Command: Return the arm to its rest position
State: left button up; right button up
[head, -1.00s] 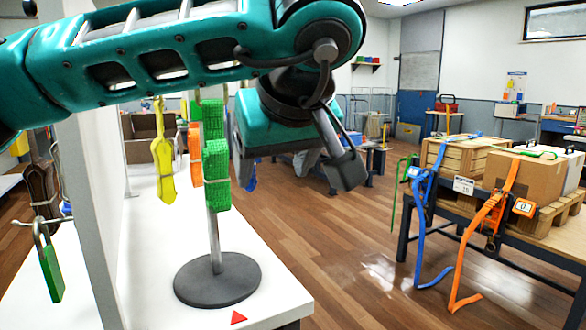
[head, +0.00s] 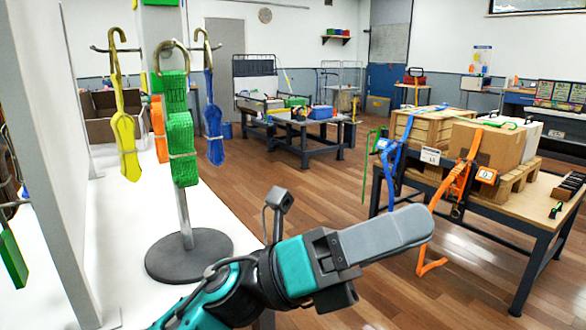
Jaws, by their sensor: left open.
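My teal left arm comes in at the bottom of the head view, and its gripper (head: 388,240) points right over the floor in front of the white table. The gripper is seen from the side, with a long grey finger on top; it is open and nothing shows in it. It is apart from the strap stand (head: 188,256), which stands to its left. A green strap (head: 181,140), a yellow strap (head: 125,145), a blue strap (head: 213,135) and a partly hidden orange strap (head: 159,128) hang on the stand. My right gripper is not in view.
The white table (head: 115,235) and a grey upright panel (head: 62,150) are at the left. A bench (head: 535,205) with boxes on pallets, held by blue and orange straps, stands at the right. Another workbench (head: 300,130) is farther back. Open wooden floor (head: 290,180) lies between.

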pick_arm(q)
jog(key=w+a+f+m+t+y, duration=0.5)
jog(key=a+f+m+t+y, duration=0.45)
jog(key=m, duration=0.85)
jog(key=w+a+f+m+t+y, duration=0.4)
jog(key=a+f+m+t+y, duration=0.25)
jog(key=f+m+t, duration=0.9)
jog(key=s+a+f+n+g+y, duration=0.2)
jog(key=s+a+f+n+g, duration=0.15)
jog(key=s+f+g, duration=0.35)
jog(key=s+a+f+n+g+y, duration=0.3)
jog(key=s+a+f+g, duration=0.15)
jog(key=f, duration=0.55)
jog(key=s+a+r+p, duration=0.1)
jog(key=a+r+p, duration=0.2)
jog(key=r+p, duration=0.5)
jog(key=p, duration=0.5)
jog(key=shift+s+a+r+t+y, duration=0.3)
jog(key=shift+s+r+t, duration=0.05)
jog(key=shift+r, duration=0.05)
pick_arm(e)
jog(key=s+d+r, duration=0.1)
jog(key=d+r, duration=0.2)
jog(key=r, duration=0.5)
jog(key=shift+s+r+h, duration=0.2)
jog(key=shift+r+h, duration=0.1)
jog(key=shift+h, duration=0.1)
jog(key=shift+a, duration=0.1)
